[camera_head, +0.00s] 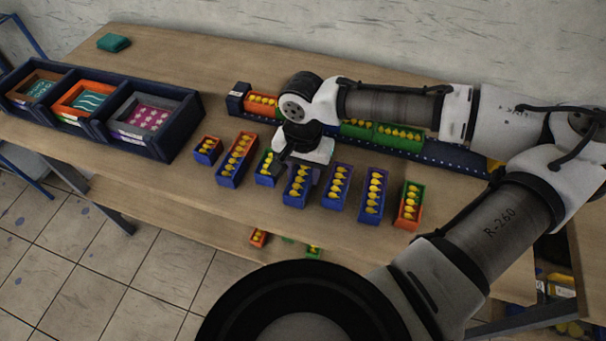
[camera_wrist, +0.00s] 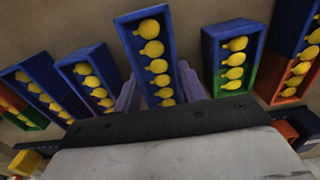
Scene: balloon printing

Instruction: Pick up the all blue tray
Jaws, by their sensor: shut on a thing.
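A narrow all-blue tray (camera_head: 297,188) holds a row of yellow balloon-shaped pieces. It stands among a row of similar trays on the wooden table. My gripper (camera_head: 303,172) is shut on this tray from above. In the wrist view the blue tray (camera_wrist: 140,40) sits between the two purple fingers (camera_wrist: 160,88), and its near end is hidden behind the gripper body. I cannot tell whether its bottom is clear of the table.
A blue-and-green tray (camera_head: 265,168) and a blue-and-orange tray (camera_head: 237,160) stand to the left. A green-and-orange tray (camera_head: 409,206) ends the row at right. A long dark blue rack (camera_head: 440,153) with trays lies behind, under my arm. Dark blue bins (camera_head: 160,140) stand at left.

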